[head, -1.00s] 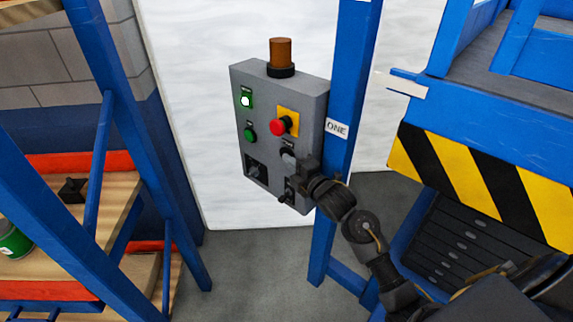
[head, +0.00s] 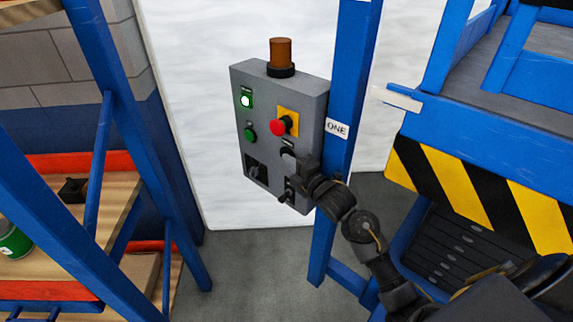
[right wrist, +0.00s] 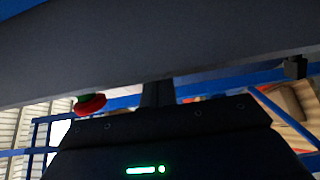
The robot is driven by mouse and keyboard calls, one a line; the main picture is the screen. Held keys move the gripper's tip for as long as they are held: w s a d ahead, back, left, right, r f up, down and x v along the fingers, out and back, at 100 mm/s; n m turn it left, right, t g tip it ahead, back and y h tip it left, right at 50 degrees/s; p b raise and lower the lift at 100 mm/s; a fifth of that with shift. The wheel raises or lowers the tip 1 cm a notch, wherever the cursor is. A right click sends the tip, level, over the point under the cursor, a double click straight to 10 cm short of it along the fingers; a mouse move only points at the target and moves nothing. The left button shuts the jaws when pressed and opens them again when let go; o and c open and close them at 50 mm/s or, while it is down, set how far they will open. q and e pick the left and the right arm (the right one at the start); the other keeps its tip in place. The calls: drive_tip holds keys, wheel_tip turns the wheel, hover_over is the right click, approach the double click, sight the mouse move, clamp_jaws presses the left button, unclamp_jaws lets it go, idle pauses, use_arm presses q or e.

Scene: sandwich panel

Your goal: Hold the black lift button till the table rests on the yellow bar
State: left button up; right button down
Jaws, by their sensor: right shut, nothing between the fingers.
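A grey control box (head: 285,100) hangs beside the blue post. My right gripper (head: 297,164) is shut and empty at its lower right, below the red knob. The black lift button is hidden behind the fingers, so I cannot tell whether it is pressed. In the right wrist view my shut fingers (right wrist: 157,93) reach the grey box face (right wrist: 130,50). The blue lift table (head: 480,110) with black-and-yellow stripes stands at the right, over black ribbed bellows (head: 455,245). I cannot make out the yellow bar. My left gripper is not in view.
The box also has a red knob (head: 278,127) on a yellow plate, a lit green lamp (head: 246,101), a green button (head: 250,131), a black switch (head: 256,170) and an orange beacon (head: 281,52). Blue shelving (head: 100,150) stands left. The floor (head: 255,265) below the box is clear.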

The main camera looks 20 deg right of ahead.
drive_tip(key=shift+d+r, duration=0.25)
drive_tip(key=shift+d, duration=0.1)
drive_tip(key=s+a+b, duration=0.2)
drive_tip(key=s+b, duration=0.1)
drive_tip(key=s, duration=0.8)
drive_tip(key=shift+s+a+f, duration=0.2)
drive_tip(key=shift+s+f, duration=0.05)
drive_tip(key=shift+s, duration=0.05)
